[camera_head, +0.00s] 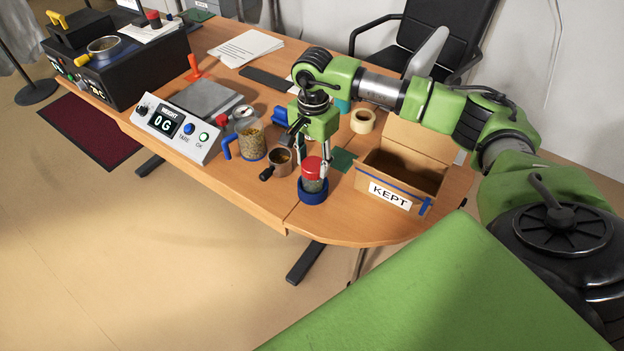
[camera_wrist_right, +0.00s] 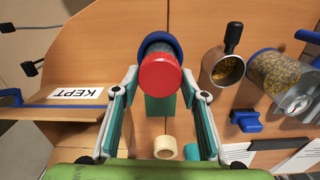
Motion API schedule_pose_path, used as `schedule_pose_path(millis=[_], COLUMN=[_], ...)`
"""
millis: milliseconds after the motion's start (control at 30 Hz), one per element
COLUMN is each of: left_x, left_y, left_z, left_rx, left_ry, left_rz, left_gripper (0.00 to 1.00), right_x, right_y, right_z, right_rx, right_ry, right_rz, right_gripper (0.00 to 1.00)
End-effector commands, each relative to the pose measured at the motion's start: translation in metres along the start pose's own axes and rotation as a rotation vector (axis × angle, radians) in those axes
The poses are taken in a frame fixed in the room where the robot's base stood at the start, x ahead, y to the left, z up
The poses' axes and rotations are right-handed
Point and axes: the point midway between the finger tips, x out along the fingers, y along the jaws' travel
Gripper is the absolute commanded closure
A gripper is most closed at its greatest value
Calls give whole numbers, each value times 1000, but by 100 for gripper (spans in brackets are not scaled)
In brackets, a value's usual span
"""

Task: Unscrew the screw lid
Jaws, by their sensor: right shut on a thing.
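The red screw lid (camera_head: 312,164) sits on a small jar (camera_head: 313,184) with greenish contents, which stands upright in a round blue holder (camera_head: 312,197) near the table's front edge. My right gripper (camera_head: 313,163) reaches down from above, its two fingers on either side of the lid, shut on it. In the right wrist view the red lid (camera_wrist_right: 160,75) lies between the fingertips of the right gripper (camera_wrist_right: 160,77), with the blue holder (camera_wrist_right: 160,40) behind it. The lid hides most of the jar there. My left gripper is not in view.
An open cardboard box marked KEPT (camera_head: 432,181) stands just right of the jar. A metal cup (camera_head: 280,162) with a dark handle and a blue-handled jug (camera_head: 251,140) stand to the left. A scale (camera_head: 180,128) reads 0 G. A tape roll (camera_head: 363,121) lies behind.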

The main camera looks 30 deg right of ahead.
Motion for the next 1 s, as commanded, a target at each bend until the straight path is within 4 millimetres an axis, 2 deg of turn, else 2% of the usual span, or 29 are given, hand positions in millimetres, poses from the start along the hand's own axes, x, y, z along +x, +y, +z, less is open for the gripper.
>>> schedule_pose_path(millis=[1000], left_x=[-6], left_y=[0], left_z=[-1], left_rx=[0], left_ry=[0], left_rz=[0], left_gripper=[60], right_x=[-13], right_y=[-1], right_z=[0], right_rx=[-19], right_ry=[-1], right_rz=[-2], right_gripper=[86])
